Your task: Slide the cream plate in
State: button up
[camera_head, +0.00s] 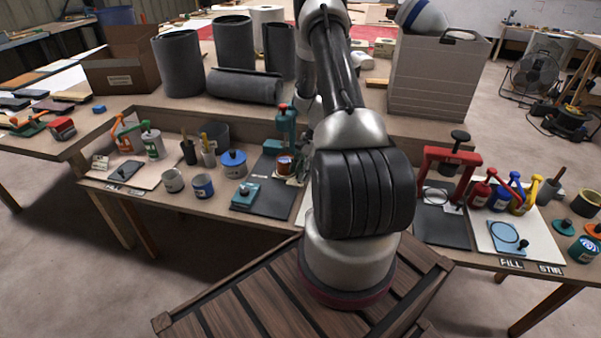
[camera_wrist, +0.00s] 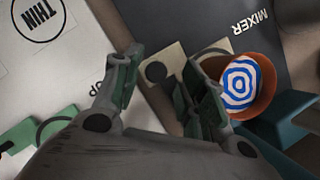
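The cream plate (camera_wrist: 180,56) lies on the dark mat marked MIXER in the wrist view, with a dark round knob (camera_wrist: 156,72) on it. Its right end reaches to the cup; whether it goes under the cup cannot be told. My gripper (camera_wrist: 160,85) is open, with one finger on each side of the knob and nothing visibly clamped. The brown cup (camera_wrist: 266,75) holds a round piece with blue and white rings (camera_wrist: 240,85), right of my right finger. In the head view my arm hides the gripper. The teal mixer (camera_head: 287,122) stands left of the arm.
A white board marked THIN (camera_wrist: 75,60) lies left in the wrist view, with a green tool (camera_wrist: 50,128) nearby. In the head view, a blue-lidded pot (camera_head: 233,163) and a teal block (camera_head: 245,194) stand left of the mixer. A red press (camera_head: 447,165) stands to the right.

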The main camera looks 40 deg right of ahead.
jog(key=v, duration=1.2)
dwell(0.3)
jog(key=s+a+r+n+h, duration=0.1)
jog(key=s+a+r+n, duration=0.15)
jog(key=a+r, duration=0.4)
jog(key=s+a+r+n+h, duration=0.1)
jog(key=a+r+n, duration=0.25)
jog(key=r, duration=0.65)
jog(key=s+a+r+n, duration=0.2)
jog(key=a+r+n, duration=0.15)
jog(key=r, duration=0.55)
jog(key=s+a+r+n+t, duration=0.1)
jog(key=s+a+r+n, duration=0.1)
jog(key=s, duration=0.4)
jog(key=s+a+r+n+t+h, duration=0.1)
jog(key=s+a+r+n, duration=0.2)
jog(key=s, duration=0.3)
jog(key=s+a+r+n+t+h, duration=0.1)
jog(key=s+a+r+n, duration=0.1)
jog(key=s+n, duration=0.3)
jog(key=shift+s+a+r+t, duration=0.2)
jog(key=shift+s+a+t, duration=0.1)
jog(key=shift+s+a, duration=0.35)
